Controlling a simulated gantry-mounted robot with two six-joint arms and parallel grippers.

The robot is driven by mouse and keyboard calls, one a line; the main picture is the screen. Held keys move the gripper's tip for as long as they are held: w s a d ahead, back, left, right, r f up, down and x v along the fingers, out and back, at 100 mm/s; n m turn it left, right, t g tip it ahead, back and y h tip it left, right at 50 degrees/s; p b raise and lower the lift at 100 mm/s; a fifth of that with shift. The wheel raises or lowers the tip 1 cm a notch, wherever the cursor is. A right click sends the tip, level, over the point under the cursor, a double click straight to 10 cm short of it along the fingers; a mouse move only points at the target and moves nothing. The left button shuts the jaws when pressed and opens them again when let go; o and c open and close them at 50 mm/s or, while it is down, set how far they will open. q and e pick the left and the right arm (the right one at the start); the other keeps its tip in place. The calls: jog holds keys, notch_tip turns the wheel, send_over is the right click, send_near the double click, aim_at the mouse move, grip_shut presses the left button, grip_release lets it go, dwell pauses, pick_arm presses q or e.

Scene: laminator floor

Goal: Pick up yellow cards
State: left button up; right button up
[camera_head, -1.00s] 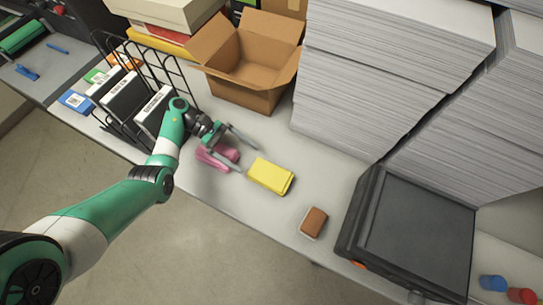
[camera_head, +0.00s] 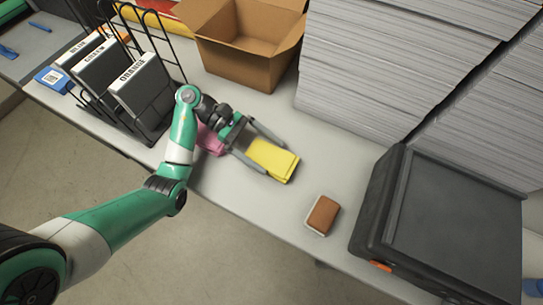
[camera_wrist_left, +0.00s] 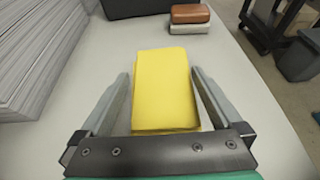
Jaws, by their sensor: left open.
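The yellow cards (camera_head: 271,159) lie as a flat stack on the white table, right of a pink object. My left gripper (camera_head: 267,151) is open, with a finger along each long side of the stack. In the left wrist view, the yellow cards (camera_wrist_left: 163,88) sit between the open fingers of the left gripper (camera_wrist_left: 161,77), with a gap visible on both sides. Whether the fingers touch the table cannot be told. My right gripper is in neither view.
A pink object (camera_head: 209,140) lies behind the left gripper. A brown and white block (camera_head: 322,215) and a black machine (camera_head: 430,225) stand to the right. An open cardboard box (camera_head: 241,50), paper stacks (camera_head: 385,75) and a wire rack with labelled binders (camera_head: 143,90) line the back and left.

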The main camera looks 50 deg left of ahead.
aim_at(274, 158)
pick_arm(q)
jog(key=x, duration=0.3)
jog(key=shift+d+r, duration=0.1)
jog(key=c, duration=1.4)
jog(key=shift+r, duration=0.1)
jog(key=shift+r, duration=0.25)
jog(key=r, duration=0.1)
jog(key=r+p, duration=0.2)
jog(key=r, duration=0.1)
jog(key=shift+s+d+r, duration=0.1)
jog(key=shift+s+d, duration=0.1)
jog(key=shift+s, duration=0.15)
jog(key=s+d+r+p, duration=0.4)
jog(key=s+d+r, duration=0.4)
jog(key=s, duration=0.2)
jog(key=shift+s, duration=0.25)
